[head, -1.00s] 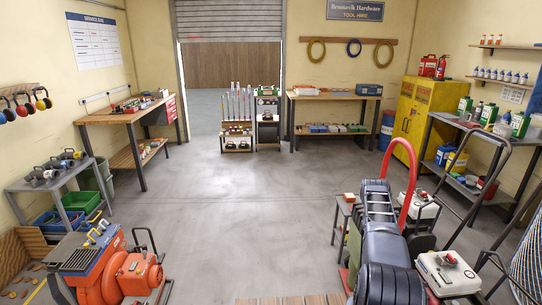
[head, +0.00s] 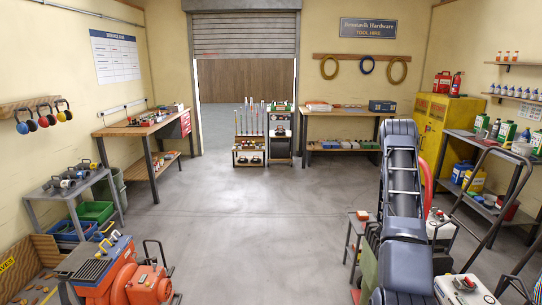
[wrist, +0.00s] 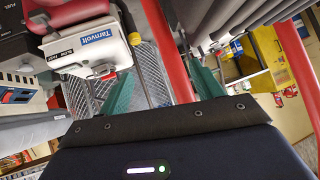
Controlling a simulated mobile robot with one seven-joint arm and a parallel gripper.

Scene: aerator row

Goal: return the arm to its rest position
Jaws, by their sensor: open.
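My arm (head: 405,210) stands at the right of the head view, dark and grey-blue, with its upper part in front of the back bench. My gripper's end does not show clearly in the head view. In the wrist view my gripper (wrist: 162,92) shows two green fingers spread well apart, one on each side, with nothing held between them. The dark gripper body with a lit strip fills the bottom of that view.
A white Tarnvolt machine (wrist: 88,42) and red tubing (wrist: 172,55) show close by in the wrist view. A shelf with bottles (head: 500,150) and a yellow cabinet (head: 440,125) stand right. An orange machine (head: 120,280) is front left. The middle floor (head: 250,220) is clear.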

